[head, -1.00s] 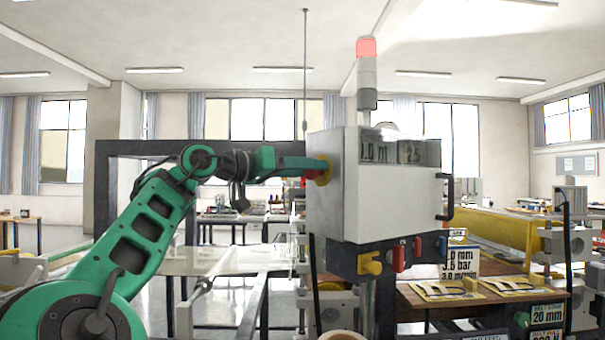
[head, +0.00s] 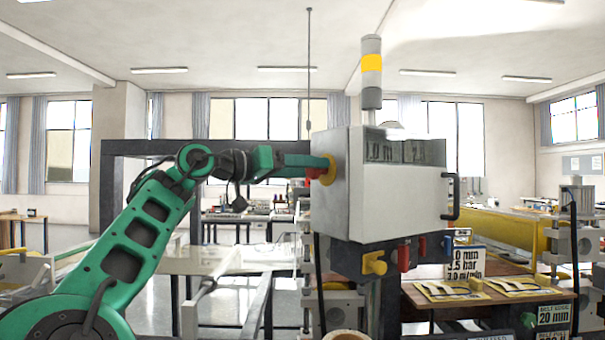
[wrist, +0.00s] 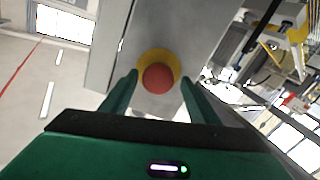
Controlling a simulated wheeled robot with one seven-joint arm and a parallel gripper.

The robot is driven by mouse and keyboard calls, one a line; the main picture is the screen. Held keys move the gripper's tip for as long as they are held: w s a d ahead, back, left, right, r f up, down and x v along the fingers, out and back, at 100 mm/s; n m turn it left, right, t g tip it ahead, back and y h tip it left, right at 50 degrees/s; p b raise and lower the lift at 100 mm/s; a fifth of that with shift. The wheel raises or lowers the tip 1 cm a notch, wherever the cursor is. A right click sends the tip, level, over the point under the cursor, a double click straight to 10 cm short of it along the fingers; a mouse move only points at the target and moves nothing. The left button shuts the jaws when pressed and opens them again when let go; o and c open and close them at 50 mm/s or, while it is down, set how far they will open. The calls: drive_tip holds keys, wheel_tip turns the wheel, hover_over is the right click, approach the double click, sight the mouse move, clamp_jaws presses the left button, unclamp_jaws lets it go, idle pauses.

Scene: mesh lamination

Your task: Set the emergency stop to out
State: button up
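The emergency stop is a red button on a yellow round base (head: 328,172), on the left side face of the white control box (head: 400,195). In the wrist view the red cap (wrist: 158,79) sits centred in front of its yellow ring. My gripper (wrist: 160,80) is open, with one green finger on each side of the cap and a narrow gap showing at each side. In the head view my gripper (head: 318,165) reaches the box's side, and a finger hides part of the button. I cannot tell how far the button stands out.
A signal tower (head: 372,75) on the box shows a yellow light. A yellow knob (head: 374,263) and a red switch (head: 404,257) are under the box. A dark handle (head: 452,197) is on its right. A brown table (head: 480,296) stands at lower right.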

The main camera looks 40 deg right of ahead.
drive_tip(key=a, duration=1)
drive_tip(key=shift+w+a, duration=0.4)
drive_tip(key=shift+w, duration=0.05)
